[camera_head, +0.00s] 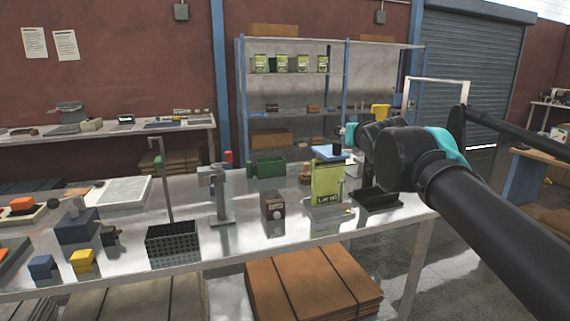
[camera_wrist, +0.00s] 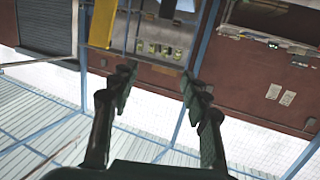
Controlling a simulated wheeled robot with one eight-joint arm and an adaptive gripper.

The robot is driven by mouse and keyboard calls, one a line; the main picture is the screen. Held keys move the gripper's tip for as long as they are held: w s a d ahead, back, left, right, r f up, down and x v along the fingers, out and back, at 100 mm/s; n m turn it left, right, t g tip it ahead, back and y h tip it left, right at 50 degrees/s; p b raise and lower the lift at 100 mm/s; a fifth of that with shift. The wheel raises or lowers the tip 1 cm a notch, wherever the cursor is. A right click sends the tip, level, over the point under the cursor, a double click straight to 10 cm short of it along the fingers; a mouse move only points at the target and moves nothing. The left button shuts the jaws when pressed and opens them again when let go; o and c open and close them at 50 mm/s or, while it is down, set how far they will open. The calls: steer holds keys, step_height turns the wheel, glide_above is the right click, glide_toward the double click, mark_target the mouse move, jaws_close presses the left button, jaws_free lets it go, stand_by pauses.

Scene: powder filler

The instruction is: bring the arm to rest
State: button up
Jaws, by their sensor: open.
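My arm (camera_head: 480,220) reaches in from the right in the head view, raised over the right end of the metal table (camera_head: 280,230). Its wrist covers part of that end. In the wrist view my gripper (camera_wrist: 157,88) is open, with its two dark fingers spread apart and nothing between them. That view is upside down and shows the ceiling, the back wall and the shelf, so the gripper points up and away from the table top. A green pouch (camera_head: 327,182) stands upright on the table, left of and below my wrist, apart from the arm.
On the table are a brown box (camera_head: 273,206), a grey stand (camera_head: 219,198), a black basket (camera_head: 172,244), a green box (camera_head: 267,167) and yellow (camera_head: 83,261) and blue (camera_head: 42,267) blocks. A shelf (camera_head: 290,98) stands behind. Brown stacks (camera_head: 310,285) lie below.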

step_height(320, 180, down, 25)
steer(key=s+d+g+h, duration=0.1)
steer(key=s+d+g, duration=0.15)
steer(key=g, duration=0.35)
steer(key=s+f+g, duration=0.3)
steer(key=s+f, duration=0.4)
steer(key=f, duration=0.2)
steer(key=s+a+f+g+y, duration=0.1)
steer(key=s+f+g, duration=0.1)
steer(key=s+f, duration=0.5)
step_height(320, 180, down, 3)
steer(key=shift+a+r+g, duration=0.1)
steer(key=shift+a+g, duration=0.1)
steer(key=shift+g, duration=0.2)
